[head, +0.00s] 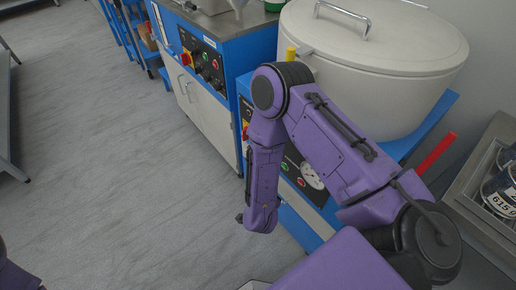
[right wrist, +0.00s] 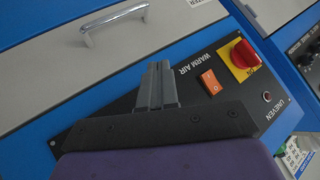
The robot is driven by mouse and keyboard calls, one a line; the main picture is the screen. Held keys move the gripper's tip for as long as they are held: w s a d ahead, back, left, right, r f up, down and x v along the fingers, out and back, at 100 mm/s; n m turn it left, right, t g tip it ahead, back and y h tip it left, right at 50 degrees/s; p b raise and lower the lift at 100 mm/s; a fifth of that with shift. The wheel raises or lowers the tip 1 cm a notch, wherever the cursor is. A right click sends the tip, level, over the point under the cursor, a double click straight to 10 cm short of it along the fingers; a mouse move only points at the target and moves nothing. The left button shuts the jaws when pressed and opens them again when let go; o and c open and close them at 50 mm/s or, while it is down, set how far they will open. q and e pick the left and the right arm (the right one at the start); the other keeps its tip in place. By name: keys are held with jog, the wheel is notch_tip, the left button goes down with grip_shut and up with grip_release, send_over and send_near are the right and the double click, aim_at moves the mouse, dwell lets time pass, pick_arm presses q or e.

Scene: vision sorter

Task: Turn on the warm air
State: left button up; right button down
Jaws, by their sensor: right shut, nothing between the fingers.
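In the right wrist view a black control panel (right wrist: 95,131) carries the printed words WARM AIR, upside down in the picture. An orange rocker switch (right wrist: 210,82) is just below and right of those words. My right gripper (right wrist: 160,66) is shut and empty. Its fingers show over the panel, left of the switch and apart from it in the picture; I cannot tell how far above the panel they are. In the head view my purple right arm hangs in front of the blue machine (head: 322,222) and hides part of its panel. My left gripper is out of view.
A red rotary knob on a yellow plate (right wrist: 243,55) and a small red lamp (right wrist: 267,96) are near the switch. A metal handle (right wrist: 115,23) is on the grey front. A large lidded drum (head: 380,75) tops the machine. Open floor (head: 110,180) is at left.

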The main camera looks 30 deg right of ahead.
jog(key=w+a+r+m+h+b, duration=0.2)
jog(key=w+a+m+h+b, duration=0.1)
jog(key=w+m, duration=0.5)
pick_arm(q)
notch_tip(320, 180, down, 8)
jog(key=b, duration=0.2)
pick_arm(e)
jog(key=w+a+r+m+g, duration=0.1)
jog(key=a+r+m+g, duration=0.1)
jog(key=m, duration=0.4)
jog(key=w+a+r+m+g+h, duration=0.1)
jog(key=a+r+m+g, duration=0.1)
jog(key=r+m+g, duration=0.2)
notch_tip(320, 180, up, 2)
jog(key=shift+w+a+r+m+g, duration=0.1)
jog(key=shift+w+a+m+g, duration=0.3)
jog(key=shift+m, duration=0.5)
pick_arm(q)
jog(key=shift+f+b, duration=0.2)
jog(key=shift+b, duration=0.15)
pick_arm(e)
jog(key=d+r+x, duration=0.1)
jog(key=x, duration=1.2)
jog(key=shift+d, duration=0.3)
